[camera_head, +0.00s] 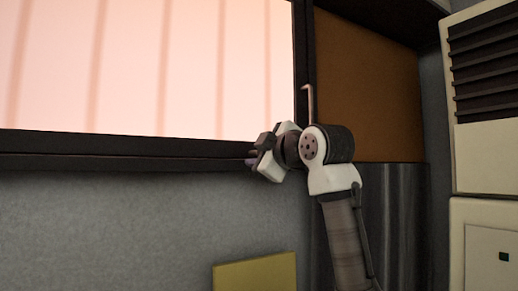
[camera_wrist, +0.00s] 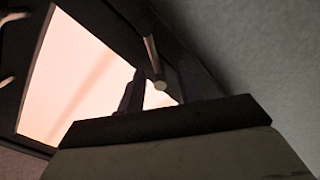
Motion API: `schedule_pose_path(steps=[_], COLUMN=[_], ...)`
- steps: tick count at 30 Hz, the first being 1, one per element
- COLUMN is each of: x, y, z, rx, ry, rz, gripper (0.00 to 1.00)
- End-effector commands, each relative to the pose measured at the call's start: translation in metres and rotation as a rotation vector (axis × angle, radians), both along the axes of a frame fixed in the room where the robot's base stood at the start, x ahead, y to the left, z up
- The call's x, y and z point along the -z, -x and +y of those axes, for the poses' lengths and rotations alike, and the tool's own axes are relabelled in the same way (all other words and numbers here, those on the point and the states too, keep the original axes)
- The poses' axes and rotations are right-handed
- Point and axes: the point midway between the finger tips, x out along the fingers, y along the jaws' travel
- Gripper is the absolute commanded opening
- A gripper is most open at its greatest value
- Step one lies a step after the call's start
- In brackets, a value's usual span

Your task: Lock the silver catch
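A thin, pale metal bent rod (camera_head: 308,98), which looks like the silver catch, stands upright beside the dark window frame, just above my wrist in the head view. In the wrist view, a metal rod (camera_wrist: 153,60) with a round end points towards my gripper; I cannot tell for sure that it is the same piece. My gripper (camera_head: 252,158) is at the window's lower right corner, pointing left. In the wrist view the two dark fingers of my gripper (camera_wrist: 158,95) stand apart, with the rod's end showing in the gap. No grip on it is visible.
The bright window (camera_head: 150,65) has a dark frame and sill (camera_head: 120,150). A brown panel (camera_head: 370,90) is behind my arm. A vented pale cabinet (camera_head: 485,100) stands at right. A yellow panel (camera_head: 255,273) is below. Small pale metal pieces (camera_wrist: 14,16) show at the wrist view's left.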

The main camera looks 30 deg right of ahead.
Motion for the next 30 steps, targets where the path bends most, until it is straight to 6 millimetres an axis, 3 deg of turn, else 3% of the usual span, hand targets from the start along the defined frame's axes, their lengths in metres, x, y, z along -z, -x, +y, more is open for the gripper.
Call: schedule_pose_path(steps=[8,16,30], x=[0.0004,0.0002,-0.0042], y=[-0.0010,-0.0008,-0.0007], z=[-0.0001,0.0001,-0.0018], rx=[0.000,0.000,-0.001], ry=[0.000,0.000,-0.083], rz=[0.000,0.000,-0.005], gripper=[0.33,0.00,0.00])
